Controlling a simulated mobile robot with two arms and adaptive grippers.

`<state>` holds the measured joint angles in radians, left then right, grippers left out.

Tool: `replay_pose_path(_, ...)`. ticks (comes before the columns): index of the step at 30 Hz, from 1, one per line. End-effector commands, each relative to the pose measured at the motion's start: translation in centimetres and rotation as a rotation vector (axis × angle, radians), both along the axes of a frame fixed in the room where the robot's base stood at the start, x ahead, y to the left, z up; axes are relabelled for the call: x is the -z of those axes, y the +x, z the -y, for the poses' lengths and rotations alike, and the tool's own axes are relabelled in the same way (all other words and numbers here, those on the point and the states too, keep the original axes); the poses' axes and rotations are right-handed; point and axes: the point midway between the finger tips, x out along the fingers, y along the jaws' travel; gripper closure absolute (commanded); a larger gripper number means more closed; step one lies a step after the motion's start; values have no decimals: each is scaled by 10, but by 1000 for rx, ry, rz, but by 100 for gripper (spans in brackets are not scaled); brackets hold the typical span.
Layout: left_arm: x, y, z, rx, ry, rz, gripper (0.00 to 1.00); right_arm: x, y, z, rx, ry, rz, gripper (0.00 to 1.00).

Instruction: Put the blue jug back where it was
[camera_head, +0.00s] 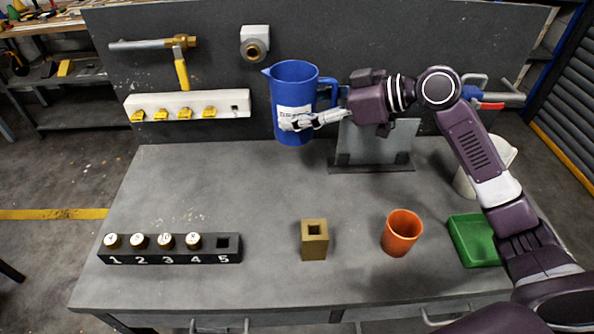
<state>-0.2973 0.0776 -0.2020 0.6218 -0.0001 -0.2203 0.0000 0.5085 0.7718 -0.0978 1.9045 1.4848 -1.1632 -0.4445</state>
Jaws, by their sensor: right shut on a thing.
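The blue jug (293,85) is upright at the back of the workbench, in front of the dark back panel, with a pale label on its front. My right gripper (288,124) reaches in from the right. It is shut on the jug, its fingers lying across the jug's lower front and covering part of the label. The jug's handle points right, toward the gripper. I cannot tell whether the jug's base touches the bench. My left gripper is out of view.
A grey plate stand (372,146) is right of the jug. A white container (487,168) is partly behind my right arm. A green tray (474,240), orange cup (402,233), brass block (314,242) and numbered black rack (170,257) stand toward the front. The bench's middle left is clear.

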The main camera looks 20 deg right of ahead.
Motion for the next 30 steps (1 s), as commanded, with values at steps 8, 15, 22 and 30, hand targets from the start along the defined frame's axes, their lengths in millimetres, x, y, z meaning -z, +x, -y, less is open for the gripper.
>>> replay_pose_path(8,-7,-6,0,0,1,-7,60,77,-1,0,2,6,-7,100)
replay_pose_path(15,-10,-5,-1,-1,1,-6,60,115,0,0,1,2,1,100)
replay_pose_path(22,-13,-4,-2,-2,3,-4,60,141,0,0,2,3,-4,100)
replay_pose_path(30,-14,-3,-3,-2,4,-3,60,162,0,0,1,0,3,100)
